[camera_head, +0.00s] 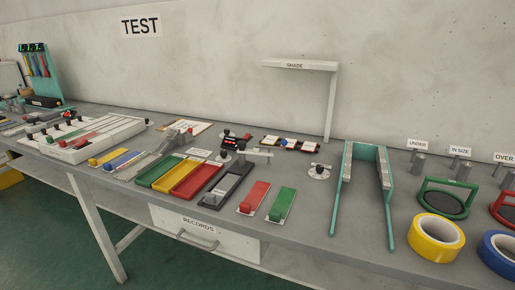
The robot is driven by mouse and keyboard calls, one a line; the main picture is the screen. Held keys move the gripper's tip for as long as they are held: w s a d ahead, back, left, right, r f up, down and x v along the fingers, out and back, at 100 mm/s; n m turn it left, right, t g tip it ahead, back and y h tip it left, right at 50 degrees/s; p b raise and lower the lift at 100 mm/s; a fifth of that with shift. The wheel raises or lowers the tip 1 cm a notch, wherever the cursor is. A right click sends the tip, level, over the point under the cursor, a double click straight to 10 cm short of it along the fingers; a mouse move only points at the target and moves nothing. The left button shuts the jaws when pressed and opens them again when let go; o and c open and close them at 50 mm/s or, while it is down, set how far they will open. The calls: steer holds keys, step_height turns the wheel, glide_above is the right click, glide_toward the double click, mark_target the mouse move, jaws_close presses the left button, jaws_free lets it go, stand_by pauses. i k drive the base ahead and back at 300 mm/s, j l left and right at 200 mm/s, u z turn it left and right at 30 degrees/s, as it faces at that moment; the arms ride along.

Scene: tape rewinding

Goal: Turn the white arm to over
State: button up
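A pale horizontal bar (252,151), possibly the white arm, sits on a post at the far end of a dark grey slotted base (228,185). A small round white dial (319,172) with a dark knob and a pale pointer stands right of it; I cannot tell which one the task means. Signs reading UNDER (418,144), IN SIZE (460,151) and OVER (504,157) stand above grey posts at the right. The OVER sign is near the picture edge. My gripper is not in view.
A teal two-railed frame (389,205) stands right of the dial. Yellow tape (419,235) and blue tape (488,255) lie at the front right, near green (425,202) and red handled rings. Red and green blocks and coloured trays (197,180) fill the middle.

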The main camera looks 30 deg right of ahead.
mark_target(241, 145)
steer(key=i+j, duration=0.45)
steer(key=j, duration=0.25)
steer(key=i+j, duration=0.25)
steer(key=j+z, duration=0.05)
